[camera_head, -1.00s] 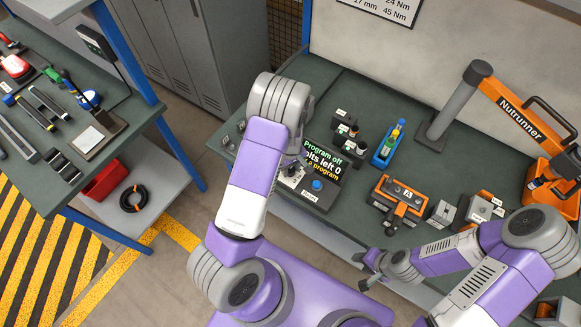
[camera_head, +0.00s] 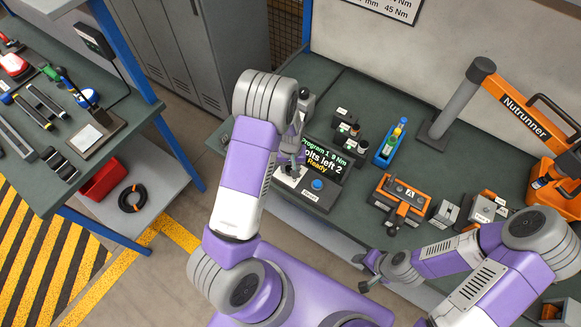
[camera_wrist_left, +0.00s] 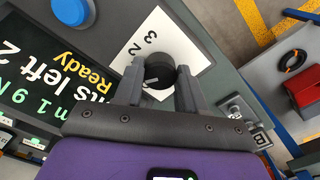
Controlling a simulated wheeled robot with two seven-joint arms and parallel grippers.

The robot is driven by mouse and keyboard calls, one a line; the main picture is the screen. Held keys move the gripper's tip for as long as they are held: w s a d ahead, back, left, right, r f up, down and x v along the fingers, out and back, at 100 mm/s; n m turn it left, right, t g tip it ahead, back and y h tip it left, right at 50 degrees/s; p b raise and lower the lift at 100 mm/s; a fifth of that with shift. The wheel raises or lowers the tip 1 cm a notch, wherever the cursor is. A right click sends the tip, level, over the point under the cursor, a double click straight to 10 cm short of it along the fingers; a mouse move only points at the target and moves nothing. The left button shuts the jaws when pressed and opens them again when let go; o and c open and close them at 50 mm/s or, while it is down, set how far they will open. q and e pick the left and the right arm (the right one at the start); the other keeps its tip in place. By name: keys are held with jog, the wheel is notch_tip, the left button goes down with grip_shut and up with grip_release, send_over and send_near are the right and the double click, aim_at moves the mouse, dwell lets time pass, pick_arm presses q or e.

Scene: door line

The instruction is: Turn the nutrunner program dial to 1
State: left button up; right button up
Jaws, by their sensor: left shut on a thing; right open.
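The black program dial (camera_wrist_left: 158,66) sits on a white plate (camera_wrist_left: 140,35) with printed numbers; 2 and 3 are readable in the left wrist view. My left gripper (camera_wrist_left: 157,80) is shut on the dial, one finger on each side. In the head view my left gripper (camera_head: 292,168) is over the controller box and mostly hides the dial. The controller's display (camera_head: 323,162) reads "Program 1", "9 Nm", "bolts left 2" and "Ready". My right gripper (camera_head: 368,272) is open and empty in front of the bench edge.
A blue button (camera_head: 317,184) is beside the dial plate. Small black holders (camera_head: 345,130), a blue tray (camera_head: 390,146) and an orange fixture (camera_head: 403,195) stand to the right on the bench. The orange nutrunner (camera_head: 525,115) is at the far right.

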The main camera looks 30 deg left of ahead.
aim_at(290, 168)
pick_arm(q)
jog(key=shift+m, duration=0.8)
jog(key=o, duration=1.1)
jog(key=shift+r, duration=0.1)
notch_tip(290, 168, up, 7)
jog(key=shift+r, duration=0.2)
